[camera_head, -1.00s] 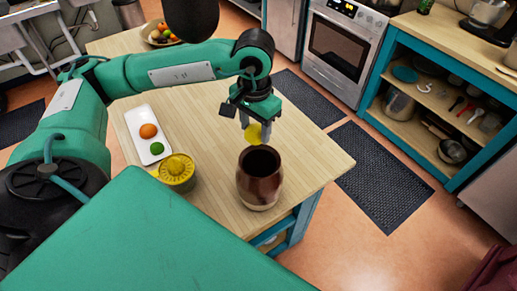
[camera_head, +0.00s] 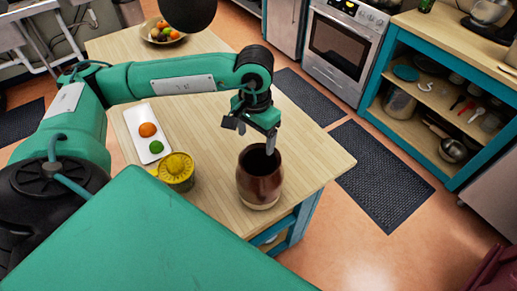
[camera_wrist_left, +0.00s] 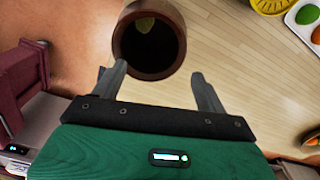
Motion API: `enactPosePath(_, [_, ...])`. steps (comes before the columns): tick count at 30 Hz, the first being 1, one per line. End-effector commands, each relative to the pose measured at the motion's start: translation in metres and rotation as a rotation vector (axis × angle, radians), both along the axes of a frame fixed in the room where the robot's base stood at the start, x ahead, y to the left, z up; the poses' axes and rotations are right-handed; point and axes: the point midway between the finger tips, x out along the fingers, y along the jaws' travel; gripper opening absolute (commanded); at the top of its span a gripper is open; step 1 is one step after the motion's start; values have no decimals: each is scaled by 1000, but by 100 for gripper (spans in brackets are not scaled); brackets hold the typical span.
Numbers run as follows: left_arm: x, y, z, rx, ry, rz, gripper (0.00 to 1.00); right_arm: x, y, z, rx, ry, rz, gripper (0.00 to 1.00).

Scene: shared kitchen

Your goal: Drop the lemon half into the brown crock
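The brown crock (camera_head: 260,178) stands upright near the front right corner of the wooden table. My left gripper (camera_head: 270,145) is just above its right rim in the head view. In the left wrist view the two fingers (camera_wrist_left: 159,69) are spread apart with nothing between them, near the crock's rim (camera_wrist_left: 150,74). The yellow lemon half (camera_wrist_left: 145,25) shows inside the crock's dark mouth, against its inner wall, partly hidden by shadow. It is hidden from the head view. My right gripper is not in view.
A yellow juicer (camera_head: 176,172) stands left of the crock. A white tray (camera_head: 140,118) holds an orange and a lime behind it. A fruit bowl (camera_head: 163,32) sits at the table's far end. The wooden tabletop (camera_head: 210,125) is clear between them.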

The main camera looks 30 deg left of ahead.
Motion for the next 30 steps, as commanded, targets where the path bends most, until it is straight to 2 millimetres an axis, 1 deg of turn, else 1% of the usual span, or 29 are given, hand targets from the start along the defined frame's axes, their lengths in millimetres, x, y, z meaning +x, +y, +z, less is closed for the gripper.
enactPosePath(5, [0, 0, 1, 0, -1, 0, 74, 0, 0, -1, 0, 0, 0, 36])
enactPosePath(8, [1, 0, 8, 0, -3, 0, 74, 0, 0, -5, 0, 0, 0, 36])
enactPosePath(11, [1, 0, 22, -1, -6, 0, 74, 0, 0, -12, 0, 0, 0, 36])
enactPosePath(14, [1, -1, 41, -2, -7, -1, 74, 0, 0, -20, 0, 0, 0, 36])
enactPosePath(24, [0, -1, 112, -1, -6, -2, 74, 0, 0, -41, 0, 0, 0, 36])
enactPosePath(25, [0, 0, 117, 0, -5, -1, 74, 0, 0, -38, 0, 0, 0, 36])
enactPosePath(30, [0, 0, 130, 1, -2, 0, 74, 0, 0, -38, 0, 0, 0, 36])
